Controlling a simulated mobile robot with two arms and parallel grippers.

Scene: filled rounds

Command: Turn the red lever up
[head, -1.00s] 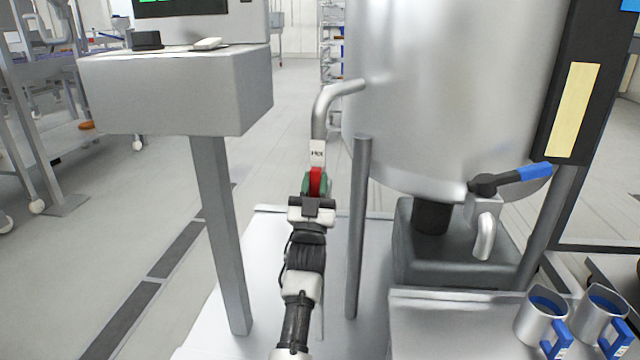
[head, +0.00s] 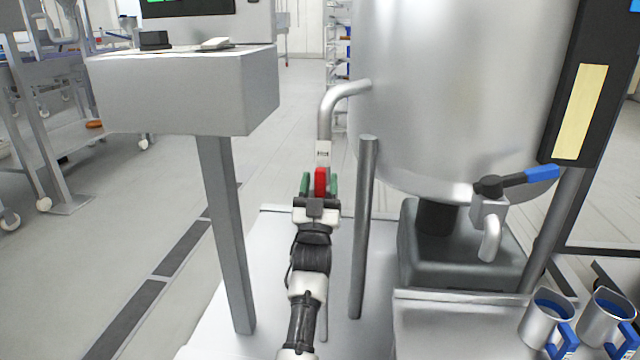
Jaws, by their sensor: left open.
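The red lever (head: 320,182) is a short red bar just below a small white label on the bent steel pipe (head: 326,115) at the tank's left side. My left gripper (head: 319,187) comes up from below. Its green-padded fingers are open, one on each side of the red lever, with the lever between them. I cannot tell whether a finger touches it. The lower end of the lever is hidden behind the gripper body. My right gripper is not in view.
The large steel tank (head: 450,90) stands right of the lever. A steel post (head: 363,230) rises close to the right of my left arm. A blue-handled tap (head: 510,182) and two steel jugs (head: 548,320) are at the right. A console (head: 180,95) stands at the left.

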